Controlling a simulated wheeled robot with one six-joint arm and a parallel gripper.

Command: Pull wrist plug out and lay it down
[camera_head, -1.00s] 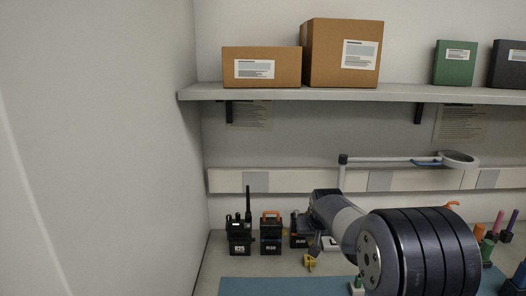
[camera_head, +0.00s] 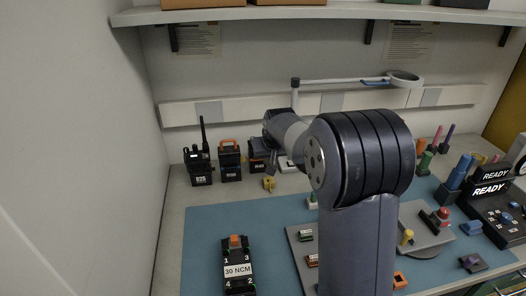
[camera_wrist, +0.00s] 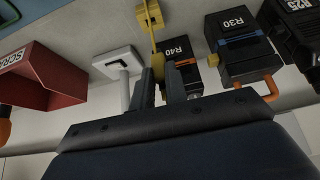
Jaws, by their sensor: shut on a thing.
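My gripper (camera_wrist: 168,80) is shut at the front of the black R40 unit (camera_wrist: 179,50), its fingers slightly apart around something thin. A thin yellow strip runs from between the fingers to a yellow block (camera_wrist: 149,13) in the wrist view; I take this to be the wrist plug, but the held part is mostly hidden. In the head view the yellow block (camera_head: 269,184) sits on the bench just below my gripper (camera_head: 272,163). The R40 unit is partly hidden behind my arm there. I cannot tell whether the held part is still seated in a socket.
The R30 unit (camera_head: 230,160) and R25 radio (camera_head: 199,165) stand left of R40. A white plate with a post (camera_wrist: 118,62) and a red SCRAP bin (camera_wrist: 45,75) are close by. A blue mat (camera_head: 205,225) holds a 30 NCM block (camera_head: 237,270). A lamp arm (camera_head: 340,81) hangs above.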

